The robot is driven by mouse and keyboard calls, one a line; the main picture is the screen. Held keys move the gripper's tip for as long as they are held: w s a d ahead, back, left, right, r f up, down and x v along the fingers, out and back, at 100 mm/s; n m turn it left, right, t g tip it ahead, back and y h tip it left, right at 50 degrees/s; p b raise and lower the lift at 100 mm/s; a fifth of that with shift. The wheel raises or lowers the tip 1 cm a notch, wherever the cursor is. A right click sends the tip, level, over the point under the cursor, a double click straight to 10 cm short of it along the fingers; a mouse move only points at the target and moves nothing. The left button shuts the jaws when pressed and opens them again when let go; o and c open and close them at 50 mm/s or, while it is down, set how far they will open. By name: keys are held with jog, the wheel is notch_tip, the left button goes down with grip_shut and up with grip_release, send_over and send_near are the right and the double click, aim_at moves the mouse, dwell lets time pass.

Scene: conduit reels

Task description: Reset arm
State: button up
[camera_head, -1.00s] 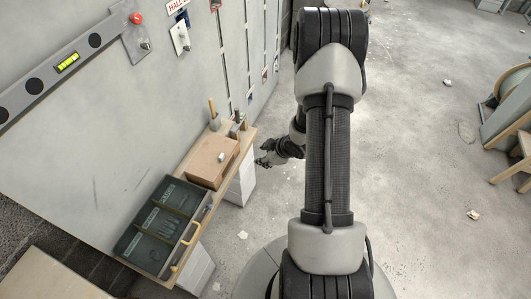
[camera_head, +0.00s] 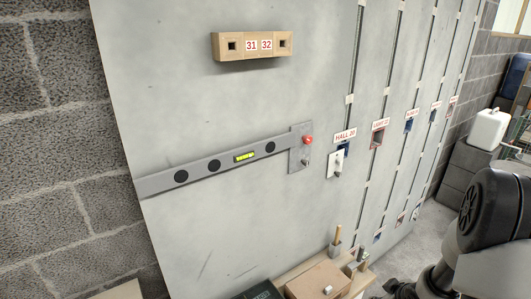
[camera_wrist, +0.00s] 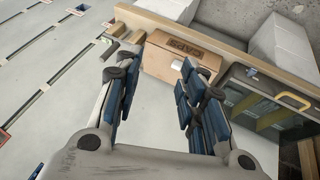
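My gripper (camera_wrist: 152,85) shows in the wrist view with its two blue-padded fingers spread apart and nothing between them. In the head view my arm is at the lower right, and part of my gripper (camera_head: 400,290) shows at the bottom edge, right of the shelf. The wooden box (camera_head: 318,281) is to its left.
A spirit level (camera_head: 225,162) lies tilted against the wall panel beside a plate with a red knob (camera_head: 308,140). A dark compartment tray (camera_wrist: 262,92) with a yellow handle is beside the box. A wooden block marked 31 and 32 (camera_head: 252,46) is higher up. A white jerrycan (camera_head: 487,130) stands at right.

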jog(key=s+a+r+m+h, duration=0.15)
jog(key=a+r, duration=0.25)
jog(key=r, duration=0.6)
jog(key=s+a+r+m+h, duration=0.1)
jog(key=s+a+r+m, duration=0.2)
jog(key=r, duration=0.7)
jog(key=s+a+r+g+y, duration=0.1)
jog(key=s+a+r, duration=0.2)
jog(key=s+a, duration=0.5)
jog(key=s+a+r+m+y, duration=0.1)
jog(key=s+a+r, duration=0.3)
jog(key=s+a, duration=0.4)
jog(key=shift+s+a+r+g+y, duration=0.25)
jog(key=shift+s+g+y, duration=0.15)
jog(key=shift+s+y, duration=0.5)
jog(key=shift+s+m, duration=0.1)
jog(key=shift+m, duration=0.15)
jog(key=shift+c, duration=0.3)
